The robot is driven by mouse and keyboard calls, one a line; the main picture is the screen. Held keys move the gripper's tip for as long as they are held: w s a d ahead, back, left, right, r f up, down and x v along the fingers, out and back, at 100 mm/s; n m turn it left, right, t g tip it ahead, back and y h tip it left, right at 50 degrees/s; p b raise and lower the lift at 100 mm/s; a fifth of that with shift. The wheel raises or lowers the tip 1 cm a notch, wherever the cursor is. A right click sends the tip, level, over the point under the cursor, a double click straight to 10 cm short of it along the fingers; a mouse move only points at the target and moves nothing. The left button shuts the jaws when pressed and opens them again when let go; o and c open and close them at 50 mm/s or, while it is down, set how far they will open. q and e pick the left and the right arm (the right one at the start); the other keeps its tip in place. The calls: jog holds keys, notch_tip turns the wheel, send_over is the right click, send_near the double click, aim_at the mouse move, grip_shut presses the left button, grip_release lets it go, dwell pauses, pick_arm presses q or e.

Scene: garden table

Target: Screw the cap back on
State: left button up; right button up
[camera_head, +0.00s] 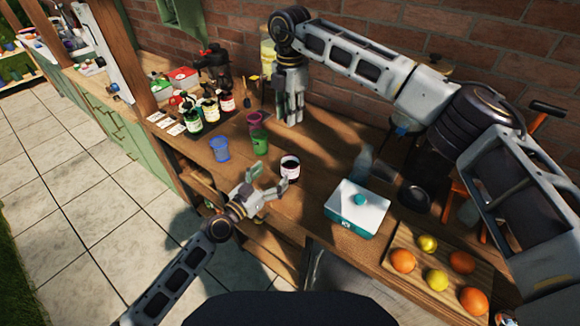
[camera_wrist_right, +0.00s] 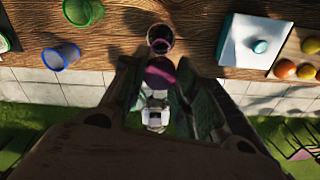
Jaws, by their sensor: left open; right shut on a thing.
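A small jar (camera_head: 290,168) with a pale label and a dark top stands on the wooden table; it also shows in the right wrist view (camera_wrist_right: 159,39), where its mouth looks open. My left gripper (camera_head: 270,180) is open just in front of the jar, its fingers pointing towards it; I cannot tell if they touch it. My right gripper (camera_head: 290,116) is farther back in the head view, fingers pointing down. In the right wrist view it is shut on a dark, purplish round cap (camera_wrist_right: 160,73). The cap is hidden in the head view.
Blue (camera_head: 220,149), green (camera_head: 260,141) and magenta (camera_head: 254,121) cups stand left of the jar. Several bottles (camera_head: 210,110) stand behind them. A white-and-teal box (camera_head: 357,208) and a board (camera_head: 400,240) with fruit lie to the right. The table's front edge is close to my left gripper.

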aim_at(284, 164)
pick_arm(q)
jog(key=shift+x, duration=4.95)
jog(key=shift+c, duration=0.5)
jog(key=c, duration=1.4)
jog(key=shift+c, duration=0.2)
pick_arm(e)
jog(key=shift+f, duration=2.5)
